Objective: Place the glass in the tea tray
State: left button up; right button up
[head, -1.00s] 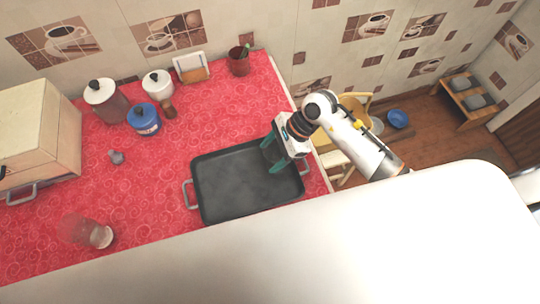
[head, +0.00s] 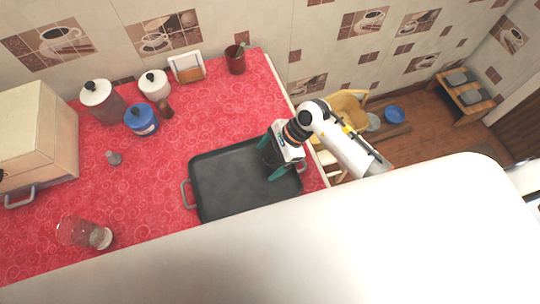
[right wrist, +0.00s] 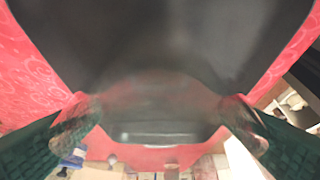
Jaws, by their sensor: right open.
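The tea tray (head: 225,190) is a dark rectangular tray with metal side handles, lying on the red counter; its dark floor (right wrist: 160,40) also fills much of the right wrist view. My right gripper (head: 273,161) is open at the right end of the tray, with its green fingers low over it. In the right wrist view a clear glass (right wrist: 155,95) shows blurred between the two spread fingers. In the head view I cannot make out this glass by the gripper, so its exact contact with the tray is unclear. My left gripper is not in view.
A clear jar-like vessel with a white end (head: 85,234) lies at the counter's lower left. A small grey shaker (head: 114,158), a blue canister (head: 141,120) and white-lidded jars stand farther back. A beige box (head: 38,135) is at left. Red counter (head: 150,200) is free left of the tray.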

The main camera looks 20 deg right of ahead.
jog(key=shift+r, duration=0.1)
jog(key=shift+r, duration=0.2)
jog(key=b+v, duration=0.2)
jog(key=v, duration=0.9)
jog(key=shift+d+r, duration=0.3)
jog(key=shift+s+f, duration=0.1)
